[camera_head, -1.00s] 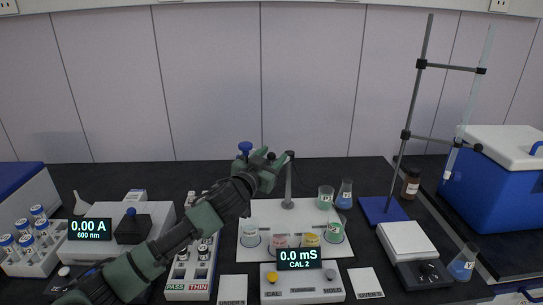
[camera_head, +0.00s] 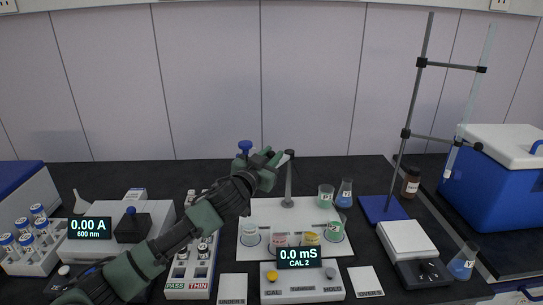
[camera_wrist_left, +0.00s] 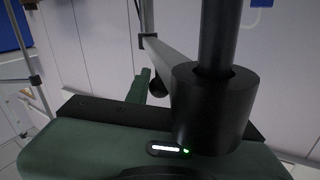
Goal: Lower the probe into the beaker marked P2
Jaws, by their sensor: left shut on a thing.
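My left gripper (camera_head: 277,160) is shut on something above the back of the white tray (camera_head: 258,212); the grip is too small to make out. A blue-topped piece (camera_head: 245,147) shows beside the gripper; I cannot tell if it belongs to the probe. In the left wrist view a dark cylinder with a thinner shaft (camera_wrist_left: 212,105) stands upright close to the camera, possibly the probe. A clear beaker (camera_head: 250,235), a pink one (camera_head: 280,239), a yellow one (camera_head: 310,239) and a green one (camera_head: 335,231) stand on the tray. Their marks are too small to read. My right gripper is not in view.
A grey post (camera_head: 288,185) rises from the tray just right of the gripper. The meter (camera_head: 302,290) reading 0.0 mS stands in front. A beaker (camera_head: 326,196) and a flask (camera_head: 345,193) stand behind. A tall stand (camera_head: 380,209) is at the right.

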